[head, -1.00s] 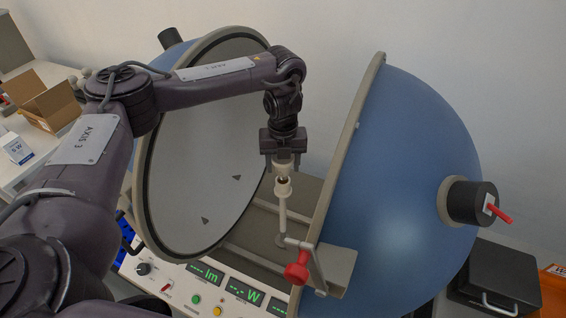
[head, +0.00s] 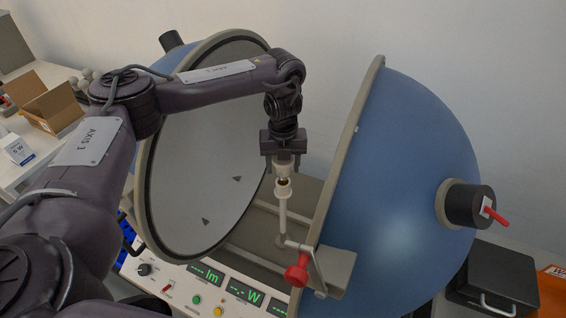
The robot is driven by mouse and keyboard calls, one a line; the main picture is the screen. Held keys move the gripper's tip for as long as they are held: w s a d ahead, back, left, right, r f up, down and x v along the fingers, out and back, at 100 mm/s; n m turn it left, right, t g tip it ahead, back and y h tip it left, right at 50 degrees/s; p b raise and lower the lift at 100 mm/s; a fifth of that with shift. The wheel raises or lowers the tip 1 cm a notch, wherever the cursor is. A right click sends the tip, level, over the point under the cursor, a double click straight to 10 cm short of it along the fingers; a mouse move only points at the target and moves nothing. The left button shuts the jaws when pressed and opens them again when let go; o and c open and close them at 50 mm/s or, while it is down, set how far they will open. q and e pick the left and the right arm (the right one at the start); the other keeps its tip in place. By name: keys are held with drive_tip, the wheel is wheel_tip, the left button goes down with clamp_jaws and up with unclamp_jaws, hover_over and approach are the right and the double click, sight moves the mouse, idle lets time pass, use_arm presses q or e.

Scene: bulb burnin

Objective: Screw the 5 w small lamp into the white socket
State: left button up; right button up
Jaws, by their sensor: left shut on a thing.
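The white socket (head: 283,188) stands on a thin white post between the two open halves of the blue sphere. My left gripper (head: 283,166) points straight down above the socket and is shut on the small lamp (head: 283,171). The lamp is pale and mostly hidden between the fingers. Its lower end is at the socket's mouth; I cannot tell how far it sits inside. My right gripper is not in view.
The left sphere half (head: 215,150) and right sphere half (head: 415,160) flank my left arm closely. A red-knobbed lever (head: 297,272) and a control panel (head: 205,285) are in front. A cardboard box (head: 52,108) and a 5 W carton (head: 17,149) stand at left.

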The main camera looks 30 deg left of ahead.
sight(283, 187)
use_arm(q)
drive_tip(key=shift+f+b, duration=0.5)
drive_tip(key=shift+f, duration=0.35)
drive_tip(key=shift+s+d+f, duration=0.15)
drive_tip(key=shift+s+f, duration=0.15)
drive_tip(key=shift+f, duration=0.15)
idle(0.5)
